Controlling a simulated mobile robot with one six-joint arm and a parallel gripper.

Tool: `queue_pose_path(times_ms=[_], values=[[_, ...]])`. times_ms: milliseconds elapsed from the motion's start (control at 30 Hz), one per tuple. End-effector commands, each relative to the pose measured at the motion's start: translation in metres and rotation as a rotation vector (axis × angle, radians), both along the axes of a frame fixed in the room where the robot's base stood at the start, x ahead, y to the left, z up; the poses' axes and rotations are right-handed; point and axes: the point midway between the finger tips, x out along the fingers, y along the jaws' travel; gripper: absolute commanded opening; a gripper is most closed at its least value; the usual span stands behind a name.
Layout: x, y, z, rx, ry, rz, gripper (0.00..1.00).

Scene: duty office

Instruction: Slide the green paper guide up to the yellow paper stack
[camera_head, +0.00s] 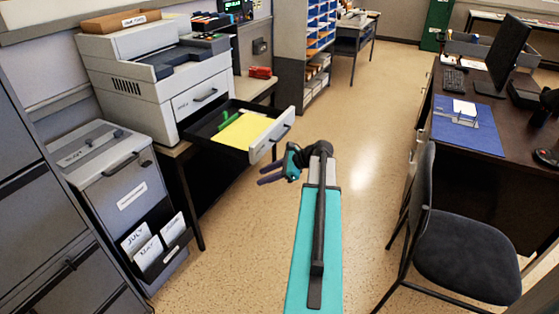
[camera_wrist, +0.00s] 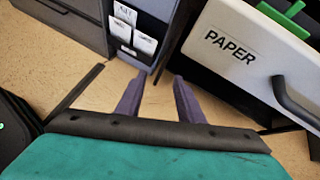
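The yellow paper stack (camera_head: 243,134) lies flat in the pulled-out printer drawer (camera_head: 272,133). The green paper guide (camera_head: 229,118) stands in the same drawer, behind and left of the stack, with a dark gap between them. Part of the green guide also shows at the top right of the wrist view (camera_wrist: 288,14). My gripper (camera_head: 261,174) is outside the drawer, in front of and below its front panel. In the wrist view its two purple fingers (camera_wrist: 159,76) are apart with nothing between them. The yellow stack is not visible in the wrist view.
The drawer front, marked PAPER (camera_wrist: 235,48), has a dark handle (camera_wrist: 295,105). The grey printer (camera_head: 160,75) stands behind on a dark table. A grey cabinet with July and May cards (camera_head: 135,238) stands left. A chair (camera_head: 450,225) and desk are right; the floor between is clear.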

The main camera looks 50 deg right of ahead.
Motion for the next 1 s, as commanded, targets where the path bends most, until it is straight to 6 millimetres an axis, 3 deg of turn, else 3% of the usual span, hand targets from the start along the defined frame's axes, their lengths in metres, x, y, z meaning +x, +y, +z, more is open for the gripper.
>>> queue_pose_path(times_ms=[33,233,467,767,1000], values=[[0.005,0.02,-0.016,-0.017,0.016,0.043,0.34],[0.018,0.095,-0.082,-0.126,0.073,0.248,0.34],[0.013,0.18,-0.152,-0.246,0.123,0.513,0.34],[-0.02,0.283,-0.23,-0.392,0.156,0.895,0.34],[-0.066,0.351,-0.282,-0.491,0.158,1.226,0.34]])
